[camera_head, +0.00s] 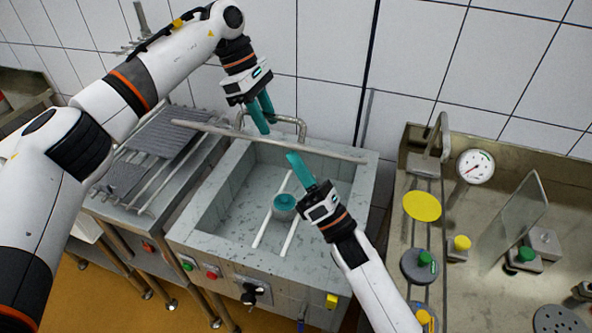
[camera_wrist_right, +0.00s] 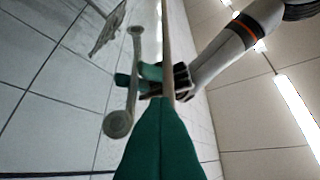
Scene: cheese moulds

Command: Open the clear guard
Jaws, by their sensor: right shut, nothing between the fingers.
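A long pale bar (camera_head: 215,130) runs across above the back of the steel basin (camera_head: 360,215). It looks like the edge of the clear guard, but I can hardly make out any clear sheet. In the right wrist view the bar's thin edge (camera_wrist_right: 166,45) runs upright above my right fingers. My left gripper (camera_head: 267,123) is open, with its fingers close to the bar near the tap; touching or apart, I cannot tell. It also shows in the right wrist view (camera_wrist_right: 138,76). My right gripper (camera_head: 292,157) is shut and empty, just below the bar over the basin; its fingertips show closed together (camera_wrist_right: 160,105).
A teal round mould (camera_head: 284,203) sits in the basin by two white rails. A curved tap (camera_head: 292,121) stands behind. A ribbed rack (camera_head: 165,140) is at left. The right bench (camera_head: 480,293) holds a gauge (camera_head: 475,166), an upright clear pane (camera_head: 513,220) and coloured knobs.

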